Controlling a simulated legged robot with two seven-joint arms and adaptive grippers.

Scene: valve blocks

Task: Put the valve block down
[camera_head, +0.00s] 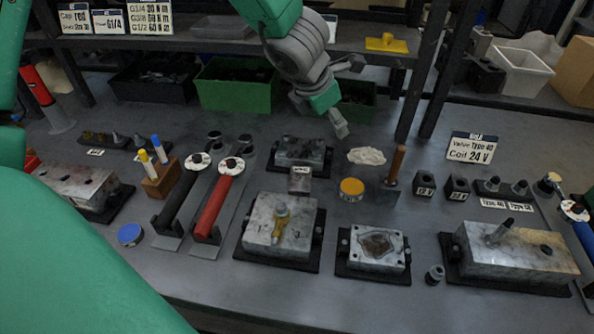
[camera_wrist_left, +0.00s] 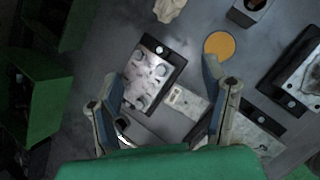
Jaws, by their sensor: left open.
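Several grey metal valve blocks sit on dark stands on the bench. A small one (camera_head: 300,152) is at the back middle, and it shows between the fingers in the left wrist view (camera_wrist_left: 148,78). A larger one (camera_head: 262,238) with a brass fitting is in front of it. One with a brown recess (camera_head: 378,261) is to its right. A long one (camera_head: 540,262) is at the right, and another (camera_head: 72,184) at the far left. My left gripper (camera_head: 347,98) is open and empty above the bench, behind and above the small block. My right gripper is not in view.
Red (camera_head: 214,207) and black (camera_head: 182,203) torque tools stand left. A green bin (camera_head: 236,88) and the shelf edge are behind.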

